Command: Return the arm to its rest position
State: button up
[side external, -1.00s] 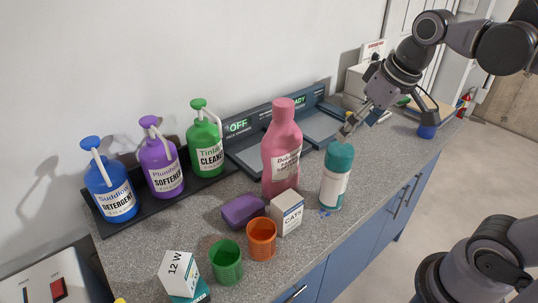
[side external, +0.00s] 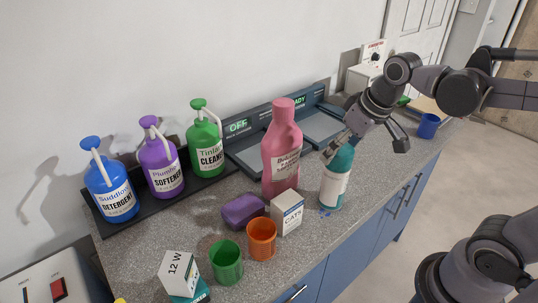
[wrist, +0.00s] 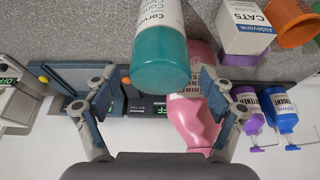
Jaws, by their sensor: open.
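My gripper (side external: 332,149) is open, low over the counter at the cap of a teal and white bottle (side external: 336,178). In the wrist view my two fingers (wrist: 153,88) are spread wide, with the teal end of that bottle (wrist: 160,62) showing between and beyond them. The bottle stands upright on the counter. I cannot tell whether the fingers touch it. Nothing is held.
Orange (side external: 262,240) and green (side external: 226,262) cups are nearer. A blue cup (side external: 428,126) stands far right. Pump bottles line the wall.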

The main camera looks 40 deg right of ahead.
jog(key=shift+x, duration=2.25)
jog(key=shift+s, duration=0.1)
jog(key=v, duration=1.2)
jog(key=x, duration=1.2)
jog(key=shift+r, duration=2.1)
jog(key=shift+s+d+r, duration=0.3)
jog(key=shift+d+r, duration=0.05)
jog(key=shift+d, duration=0.15)
